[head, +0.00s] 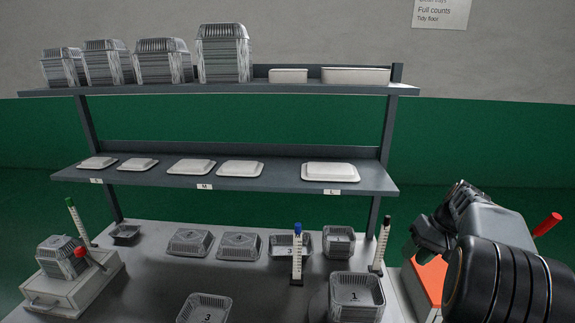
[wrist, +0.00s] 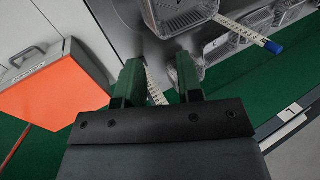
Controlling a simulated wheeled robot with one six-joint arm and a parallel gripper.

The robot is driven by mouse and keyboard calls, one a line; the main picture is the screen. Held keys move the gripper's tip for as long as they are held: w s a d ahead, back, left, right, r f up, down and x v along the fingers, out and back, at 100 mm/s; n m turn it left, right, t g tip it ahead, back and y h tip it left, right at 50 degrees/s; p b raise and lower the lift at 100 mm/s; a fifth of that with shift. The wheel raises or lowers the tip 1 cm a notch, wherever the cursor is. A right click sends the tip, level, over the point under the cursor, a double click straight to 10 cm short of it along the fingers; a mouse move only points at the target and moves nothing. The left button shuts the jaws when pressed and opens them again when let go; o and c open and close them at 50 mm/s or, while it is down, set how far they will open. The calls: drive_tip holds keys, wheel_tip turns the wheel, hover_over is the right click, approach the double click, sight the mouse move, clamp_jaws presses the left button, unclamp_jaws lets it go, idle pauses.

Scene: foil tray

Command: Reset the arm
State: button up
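My gripper (wrist: 158,80) shows in the wrist view with its two green fingers apart and nothing clearly held. Part of a white marked post (wrist: 152,84) shows in the gap and looks to be beyond the fingers. In the head view my arm is at the lower right, above an orange-topped box (head: 432,277), and I cannot make out the fingertips there. The orange top also fills the left of the wrist view (wrist: 55,85).
Several foil trays (head: 357,289) stand on the counter (head: 255,290), with marked posts (head: 297,262) among them. A shelf (head: 230,180) holds white lids, and the top shelf (head: 200,88) holds tray stacks. A tray stack (head: 53,257) stands on a scale-like box at left.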

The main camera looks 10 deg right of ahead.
drive_tip(key=s+a+n+t+h, duration=0.1)
drive_tip(key=s+a, duration=0.3)
drive_tip(key=a, duration=0.3)
drive_tip(key=s+a+f+n+t+h, duration=0.1)
drive_tip(key=s+a+h, duration=0.1)
drive_tip(key=s+a, duration=0.2)
drive_tip(key=s+a+t+h, duration=0.1)
drive_tip(key=s+a, duration=0.3)
drive_tip(key=a, duration=0.6)
drive_tip(key=shift+a+f+n+h, duration=0.35)
drive_tip(key=shift+n+h, duration=0.05)
drive_tip(key=shift+s, duration=0.1)
